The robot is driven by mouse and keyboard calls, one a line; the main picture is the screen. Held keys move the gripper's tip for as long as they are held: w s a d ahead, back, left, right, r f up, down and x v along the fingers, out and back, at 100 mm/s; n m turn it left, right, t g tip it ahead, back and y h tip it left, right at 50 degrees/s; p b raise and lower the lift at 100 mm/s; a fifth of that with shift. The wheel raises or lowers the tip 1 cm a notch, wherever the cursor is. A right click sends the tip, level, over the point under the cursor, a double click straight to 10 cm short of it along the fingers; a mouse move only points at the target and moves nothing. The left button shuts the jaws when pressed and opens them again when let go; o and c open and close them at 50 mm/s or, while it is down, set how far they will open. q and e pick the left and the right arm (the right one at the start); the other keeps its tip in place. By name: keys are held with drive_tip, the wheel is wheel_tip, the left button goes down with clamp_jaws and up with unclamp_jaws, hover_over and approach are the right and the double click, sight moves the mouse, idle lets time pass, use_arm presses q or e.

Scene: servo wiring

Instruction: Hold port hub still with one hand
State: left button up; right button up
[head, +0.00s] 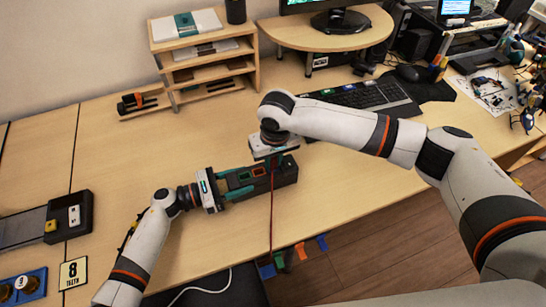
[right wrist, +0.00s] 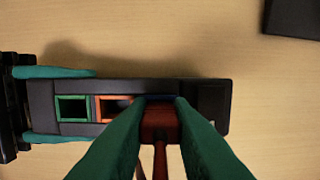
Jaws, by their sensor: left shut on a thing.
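The port hub (head: 287,172) is a dark box lying on the desk. In the right wrist view the hub (right wrist: 205,98) shows a green-rimmed port (right wrist: 73,108), an orange-rimmed port (right wrist: 112,107) and a blue edge between my right fingers. My left gripper (head: 232,186) is shut on the hub's left end, one teal finger along each long side. My right gripper (head: 274,163) is over the hub's right half, pointing down. Its fingers are shut on a red plug (right wrist: 158,122) with a red cable (head: 271,215). I cannot tell whether the plug is inside the blue-edged port.
A wooden shelf (head: 207,55) stands behind. A keyboard (head: 365,97) and a monitor stand (head: 325,33) are at the back right. Coloured tags (head: 301,251) hang at the front edge. A black device (head: 70,214) lies at left. The desk left of the hub is mostly clear.

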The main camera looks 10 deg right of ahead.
drive_tip(key=shift+o, duration=1.3)
clamp_jaws()
drive_tip(key=shift+r, duration=1.65)
drive_tip(key=shift+r, duration=1.9)
use_arm(q)
drive_tip(key=o, duration=1.1)
drive_tip(key=shift+o, duration=0.2)
drive_tip(key=shift+a, duration=0.1)
